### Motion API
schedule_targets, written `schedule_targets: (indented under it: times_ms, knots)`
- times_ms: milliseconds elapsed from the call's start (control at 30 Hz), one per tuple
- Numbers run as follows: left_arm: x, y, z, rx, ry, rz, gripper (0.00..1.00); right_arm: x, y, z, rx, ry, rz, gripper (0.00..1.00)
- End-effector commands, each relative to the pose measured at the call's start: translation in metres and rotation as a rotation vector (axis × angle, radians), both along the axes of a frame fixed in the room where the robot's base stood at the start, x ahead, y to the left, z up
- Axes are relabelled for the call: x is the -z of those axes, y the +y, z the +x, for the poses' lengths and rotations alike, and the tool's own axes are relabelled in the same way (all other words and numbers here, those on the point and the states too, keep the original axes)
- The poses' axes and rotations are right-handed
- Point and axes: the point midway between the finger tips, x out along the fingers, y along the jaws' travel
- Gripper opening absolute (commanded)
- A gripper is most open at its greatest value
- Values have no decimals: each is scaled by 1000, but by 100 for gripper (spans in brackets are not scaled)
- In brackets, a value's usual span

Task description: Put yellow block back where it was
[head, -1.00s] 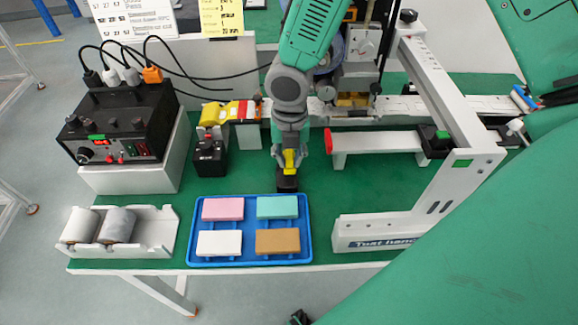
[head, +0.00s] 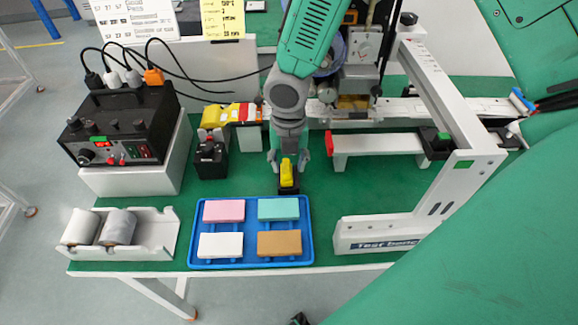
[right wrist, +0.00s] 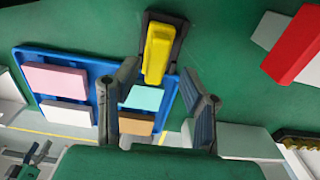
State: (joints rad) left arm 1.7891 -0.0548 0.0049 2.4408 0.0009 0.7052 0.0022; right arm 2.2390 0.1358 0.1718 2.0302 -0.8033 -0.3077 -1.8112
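The yellow block (head: 286,172) sits on a small black holder (head: 289,190) behind the blue tray. In the right wrist view the yellow block (right wrist: 158,50) lies on its black base (right wrist: 175,32), ahead of and between my fingers. My right gripper (head: 287,161) is open just above the block, with one finger on each side. In the right wrist view a gap shows between the fingers (right wrist: 159,75) and the block; whether either touches it is unclear.
The blue tray (head: 250,263) carries pink, teal, white and brown blocks. A black block (head: 210,160) and a yellow-and-red row (head: 232,114) stand to the left. A white frame (head: 415,205) and red-ended bar (head: 375,143) stand right. Green table shows between.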

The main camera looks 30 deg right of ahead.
Motion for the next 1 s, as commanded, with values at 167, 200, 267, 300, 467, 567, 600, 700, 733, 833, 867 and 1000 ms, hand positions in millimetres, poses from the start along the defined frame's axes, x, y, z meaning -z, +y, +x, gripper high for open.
schedule_targets:
  times_ms: [167,200,267,300,467,567,600,700,733,833,867,1000]
  knots:
    - [-8,0,0,0,0,0,50,-43,0,1,0,-4,3,37]
    - [-9,0,0,0,0,0,50,-52,0,1,0,-5,4,37]
    - [-11,0,0,0,0,0,50,-63,-1,1,0,-4,3,37]
    - [-12,0,0,0,0,0,50,-70,-1,1,0,-3,4,37]
    - [-15,0,0,0,0,0,50,-90,-1,1,0,-2,3,37]
    - [-15,0,0,0,0,0,50,-96,-1,1,0,0,2,37]
    - [-15,0,0,0,0,0,50,-97,-1,1,0,0,2,37]
    - [-15,0,0,0,0,0,50,-98,-1,1,-1,1,2,37]
    - [-15,0,0,0,0,0,50,-98,-1,1,-1,1,2,37]
    - [-15,0,0,0,0,0,50,-98,0,1,-1,0,1,37]
    - [-15,0,0,0,0,0,50,-98,0,1,-1,0,1,37]
    - [-15,0,0,0,0,0,50,-98,0,1,-1,0,1,37]
